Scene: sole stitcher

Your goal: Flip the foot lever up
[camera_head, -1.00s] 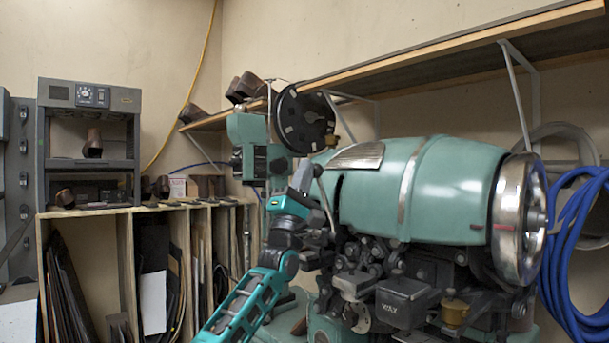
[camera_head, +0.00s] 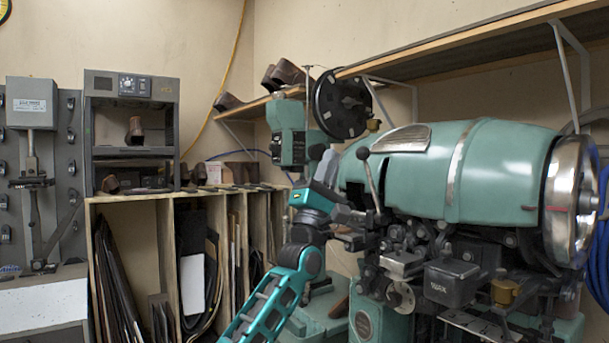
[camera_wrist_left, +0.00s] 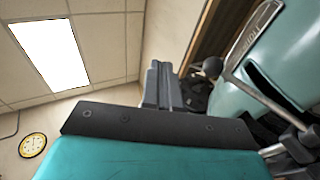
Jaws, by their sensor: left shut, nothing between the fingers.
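The green sole stitcher (camera_head: 490,165) fills the right of the head view. A thin metal lever with a dark ball knob (camera_head: 363,153) rises from its left front, standing up with a slight tilt; I take it for the foot lever. It also shows in the left wrist view (camera_wrist_left: 212,67), its rod running down to the right. My left gripper (camera_head: 327,167) is to the left of the knob and apart from it in the head view. Its grey fingers (camera_wrist_left: 158,82) are shut and empty, pointing upward. My right gripper is not in view.
A black reel (camera_head: 341,104) stands above and behind my left gripper. A wooden shelf (camera_head: 455,66) runs along the wall. A wooden rack (camera_head: 180,197) with flat pieces is at left. A box marked WAX (camera_head: 449,281) sits low on the machine.

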